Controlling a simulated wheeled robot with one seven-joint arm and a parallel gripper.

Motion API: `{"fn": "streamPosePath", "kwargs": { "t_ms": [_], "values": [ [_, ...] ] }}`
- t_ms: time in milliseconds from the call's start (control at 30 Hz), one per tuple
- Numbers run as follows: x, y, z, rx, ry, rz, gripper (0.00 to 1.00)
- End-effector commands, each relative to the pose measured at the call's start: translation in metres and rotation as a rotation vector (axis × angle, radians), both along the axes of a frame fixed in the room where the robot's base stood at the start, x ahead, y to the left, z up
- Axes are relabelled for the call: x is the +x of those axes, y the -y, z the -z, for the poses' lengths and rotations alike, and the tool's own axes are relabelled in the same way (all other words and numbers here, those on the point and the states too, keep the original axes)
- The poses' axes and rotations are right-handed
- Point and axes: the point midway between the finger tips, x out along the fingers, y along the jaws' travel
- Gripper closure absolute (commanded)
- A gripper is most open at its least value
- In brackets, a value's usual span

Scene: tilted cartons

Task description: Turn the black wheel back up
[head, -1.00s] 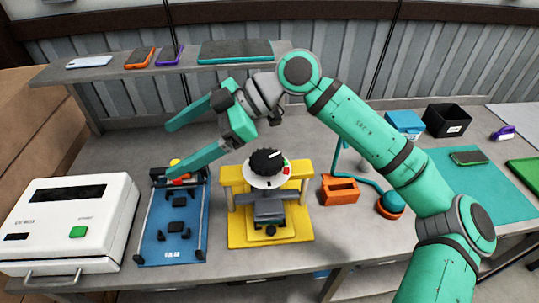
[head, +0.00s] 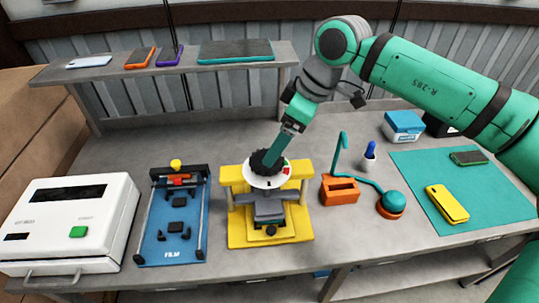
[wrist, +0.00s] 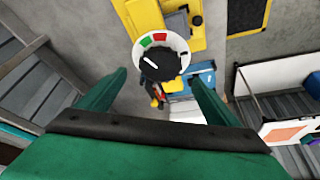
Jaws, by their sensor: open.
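The black wheel (head: 262,163) sits on a white dial disc (head: 283,178) on top of the yellow press (head: 238,232). The disc has a red mark at its right in the head view. My gripper (head: 270,160) points down at the wheel, its fingers partly covering it. In the wrist view the wheel (wrist: 158,65) lies between the two spread fingertips (wrist: 158,78), with green and red marks on the disc above it and a white line on the wheel pointing to the upper left. I cannot tell whether the fingers touch it.
A blue fixture (head: 153,238) and a white machine (head: 62,222) stand left of the press. A teal mat (head: 420,175) holds two phones.

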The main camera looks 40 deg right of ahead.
Motion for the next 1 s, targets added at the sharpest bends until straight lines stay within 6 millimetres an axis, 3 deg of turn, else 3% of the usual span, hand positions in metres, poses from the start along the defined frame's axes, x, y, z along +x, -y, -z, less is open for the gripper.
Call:
{"fn": "streamPosePath", "kwargs": {
  "t_ms": [200,400,833,1000],
  "values": [
    [0.013,-0.009,0.037,0.003,0.001,-0.003,0.15],
    [0.020,-0.013,0.058,0.001,0.000,-0.003,0.15],
    [0.023,-0.015,0.065,0.000,0.001,-0.003,0.15],
    [0.023,-0.015,0.065,0.000,0.001,-0.002,0.55]
  ]
}}
